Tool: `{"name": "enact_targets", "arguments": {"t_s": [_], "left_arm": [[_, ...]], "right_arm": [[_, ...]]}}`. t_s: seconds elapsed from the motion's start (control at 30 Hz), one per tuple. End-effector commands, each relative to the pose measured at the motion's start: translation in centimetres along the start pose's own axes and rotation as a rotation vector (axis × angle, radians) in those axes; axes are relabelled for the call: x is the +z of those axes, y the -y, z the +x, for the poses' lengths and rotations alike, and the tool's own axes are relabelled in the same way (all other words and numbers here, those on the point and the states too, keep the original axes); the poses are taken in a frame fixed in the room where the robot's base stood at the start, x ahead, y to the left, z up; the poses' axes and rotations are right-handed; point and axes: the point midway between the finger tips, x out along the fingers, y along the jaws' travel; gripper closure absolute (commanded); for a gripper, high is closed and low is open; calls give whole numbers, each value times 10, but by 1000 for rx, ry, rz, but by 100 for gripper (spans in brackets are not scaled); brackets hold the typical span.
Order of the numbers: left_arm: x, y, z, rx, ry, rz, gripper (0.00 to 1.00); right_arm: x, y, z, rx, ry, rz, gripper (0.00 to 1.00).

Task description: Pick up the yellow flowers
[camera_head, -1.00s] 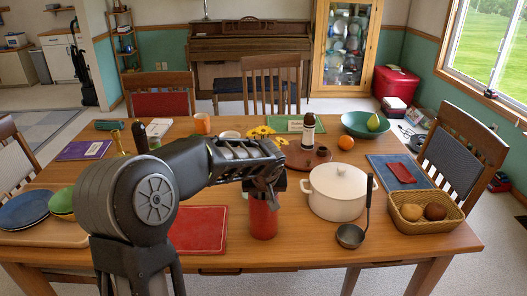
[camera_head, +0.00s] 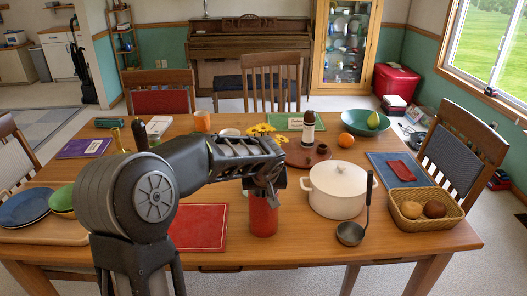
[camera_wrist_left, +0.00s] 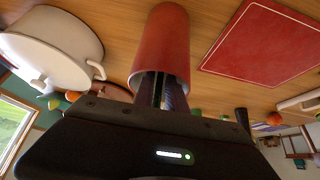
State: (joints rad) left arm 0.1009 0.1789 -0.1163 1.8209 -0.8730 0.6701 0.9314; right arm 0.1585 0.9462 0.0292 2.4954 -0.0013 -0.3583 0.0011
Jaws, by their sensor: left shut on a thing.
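The yellow flowers (camera_head: 262,130) show just above my left forearm in the head view, near the middle of the table. Their stems are hidden behind the arm. My left gripper (camera_head: 264,186) points down at the mouth of a red cylindrical vase (camera_head: 263,216) that stands upright on the table. In the left wrist view the dark fingers (camera_wrist_left: 161,92) are at the open end of the red vase (camera_wrist_left: 163,40). My right gripper is not in view.
A white lidded pot (camera_head: 337,190) stands close right of the vase, with a ladle (camera_head: 351,232) beside it. A red mat (camera_head: 199,228) lies to the left. A basket (camera_head: 426,218) sits at the right.

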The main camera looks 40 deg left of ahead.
Motion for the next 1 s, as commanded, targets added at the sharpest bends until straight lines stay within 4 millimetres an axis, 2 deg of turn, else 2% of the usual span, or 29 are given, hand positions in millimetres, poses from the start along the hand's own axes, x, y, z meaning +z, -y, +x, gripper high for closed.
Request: {"name": "enact_targets", "arguments": {"t_s": [0.27,0.47,0.67,1.0], "left_arm": [[-2,0,-2,0,-1,-1,100],[-10,0,-14,0,-3,-1,100],[-29,-1,-43,3,-5,-2,100],[-78,-1,-120,3,-4,-2,100]], "right_arm": [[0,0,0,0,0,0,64],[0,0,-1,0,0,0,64],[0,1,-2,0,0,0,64],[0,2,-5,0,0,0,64]]}}
